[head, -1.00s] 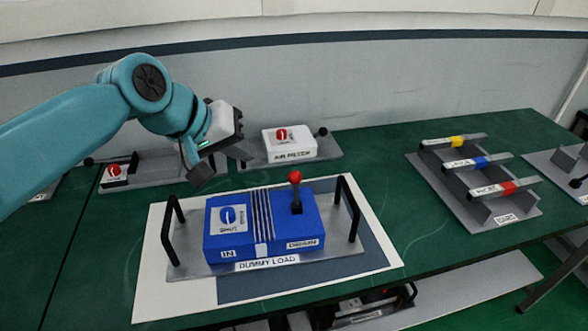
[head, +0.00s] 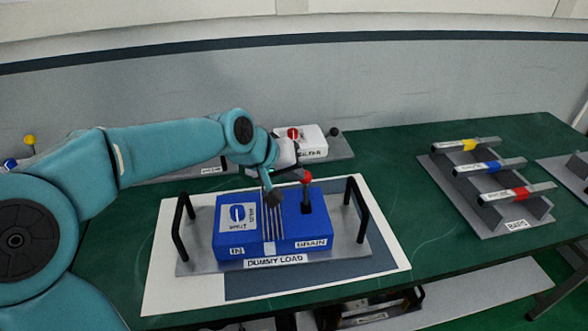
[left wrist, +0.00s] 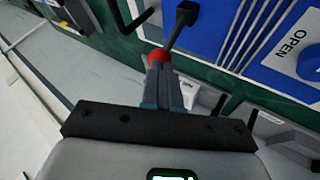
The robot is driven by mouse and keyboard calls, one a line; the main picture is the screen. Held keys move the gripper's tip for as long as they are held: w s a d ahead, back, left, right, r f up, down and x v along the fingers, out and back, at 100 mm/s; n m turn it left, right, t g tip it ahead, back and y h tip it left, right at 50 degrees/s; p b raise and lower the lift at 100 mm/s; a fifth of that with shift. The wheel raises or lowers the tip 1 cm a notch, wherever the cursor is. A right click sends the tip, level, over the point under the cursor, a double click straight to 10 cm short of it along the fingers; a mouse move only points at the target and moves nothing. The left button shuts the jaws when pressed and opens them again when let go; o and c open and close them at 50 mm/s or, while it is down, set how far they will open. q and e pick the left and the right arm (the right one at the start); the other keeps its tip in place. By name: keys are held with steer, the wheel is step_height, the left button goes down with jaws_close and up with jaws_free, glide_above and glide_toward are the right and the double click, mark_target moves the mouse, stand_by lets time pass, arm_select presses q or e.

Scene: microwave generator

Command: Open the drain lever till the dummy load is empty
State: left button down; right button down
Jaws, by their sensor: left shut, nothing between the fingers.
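The blue dummy load (head: 322,228) sits on a grey plate with black handles at both ends. Its drain lever stands upright behind the DRAIN label, topped by a red knob (head: 306,177). My left gripper (head: 272,197) is shut and empty, over the back of the box just left of the lever. In the left wrist view the red knob (left wrist: 158,57) appears right at the tips of my closed fingers (left wrist: 163,80); I cannot tell if they touch. A blue dial (left wrist: 312,63) beside the word OPEN shows at the right there. My right gripper is out of view.
A white box with a red dial (head: 315,143) stands behind the load, partly behind my left arm. A rack of colour-banded bars (head: 490,205) stands at the right. Green table (head: 405,200) is clear between load and rack.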

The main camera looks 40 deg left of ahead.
arm_select(q)
steer(key=shift+w+f, duration=0.1)
steer(key=shift+w, duration=0.05)
steer(key=shift+w+a+f+g+h+p, duration=0.3)
steer(key=shift+w+f+g+h+p, duration=0.15)
steer(key=shift+w+g+p, duration=0.15)
